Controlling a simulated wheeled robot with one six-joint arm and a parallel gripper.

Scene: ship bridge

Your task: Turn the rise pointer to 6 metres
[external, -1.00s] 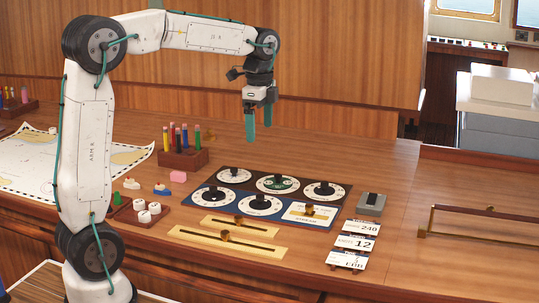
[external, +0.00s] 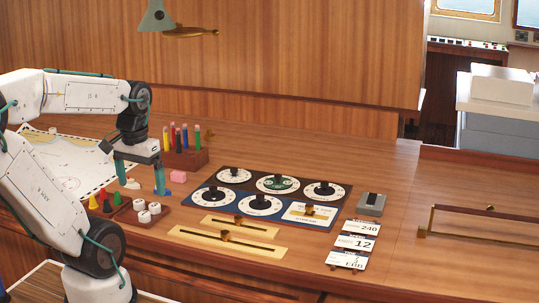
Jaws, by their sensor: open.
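The dial panel (external: 333,222) lies on the wooden desk, with several round white dials bearing dark pointers or knobs. One dial in the back row has a green centre (external: 277,184). The markings are too small to read, so I cannot tell which dial holds the rise pointer or where it points. My gripper (external: 141,182) is left of the panel, low over the desk by the small models, with its teal fingers spread wide. It holds nothing that I can see. A small white piece (external: 131,184) shows between the fingers. The right finger partly hides a blue and white piece.
Brass slider plates (external: 205,243) lie in front of the panel. A pencil block (external: 185,159), a pink eraser (external: 178,176) and a tray with white knobs (external: 137,215) stand near my gripper. Cards (external: 353,243) and a grey box (external: 371,204) are at right. A lamp (external: 157,17) hangs above.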

